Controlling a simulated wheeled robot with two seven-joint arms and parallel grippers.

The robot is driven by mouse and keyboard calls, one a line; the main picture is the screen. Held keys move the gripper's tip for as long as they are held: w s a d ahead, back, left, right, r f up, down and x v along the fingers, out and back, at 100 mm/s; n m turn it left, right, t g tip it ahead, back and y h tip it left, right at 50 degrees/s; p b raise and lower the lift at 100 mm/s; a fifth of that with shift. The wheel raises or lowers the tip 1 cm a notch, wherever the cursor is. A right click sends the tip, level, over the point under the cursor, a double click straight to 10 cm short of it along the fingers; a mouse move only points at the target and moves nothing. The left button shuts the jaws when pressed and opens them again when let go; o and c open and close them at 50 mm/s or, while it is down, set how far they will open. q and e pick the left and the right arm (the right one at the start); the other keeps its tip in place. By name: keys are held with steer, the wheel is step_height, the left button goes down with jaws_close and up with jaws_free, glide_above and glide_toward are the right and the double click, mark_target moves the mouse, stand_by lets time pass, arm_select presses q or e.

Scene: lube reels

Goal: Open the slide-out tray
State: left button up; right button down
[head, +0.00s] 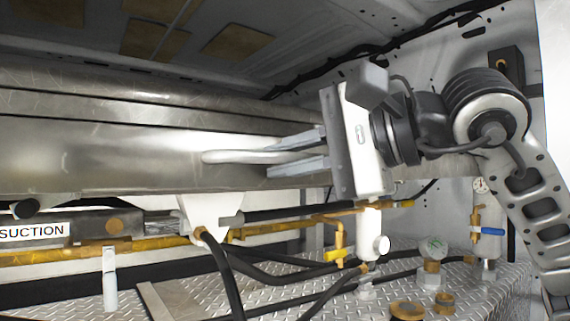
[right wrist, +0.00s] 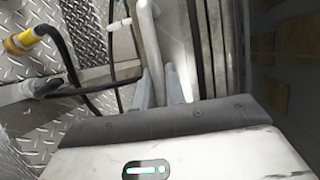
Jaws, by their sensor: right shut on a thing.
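The slide-out tray (head: 90,150) is a long, scuffed metal drawer front across the left and middle of the head view. A pale bar handle (head: 225,157) stands out from its face. My right gripper (head: 272,157) reaches in from the right, with one finger above the handle and one below, shut on it. In the right wrist view, the handle (right wrist: 149,45) runs down between the fingers of my right gripper (right wrist: 160,88). The handle's near end is hidden behind the gripper. My left gripper is not in view.
Below the tray are a yellow pipe (head: 160,243), black hoses (head: 222,275) and a white bracket (head: 208,213). Brass and blue-handled valves (head: 487,232) stand on the diamond-plate floor (head: 250,300) at the lower right. A side wall closes the right.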

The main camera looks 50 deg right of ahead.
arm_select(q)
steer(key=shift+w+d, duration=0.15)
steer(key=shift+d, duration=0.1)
arm_select(e)
steer(key=shift+s+a, duration=0.1)
steer(key=shift+s, duration=0.45)
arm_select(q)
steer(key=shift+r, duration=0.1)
arm_select(e)
steer(key=c, duration=1.5)
jaws_free()
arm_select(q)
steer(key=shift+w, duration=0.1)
arm_select(e)
steer(key=shift+o, duration=0.2)
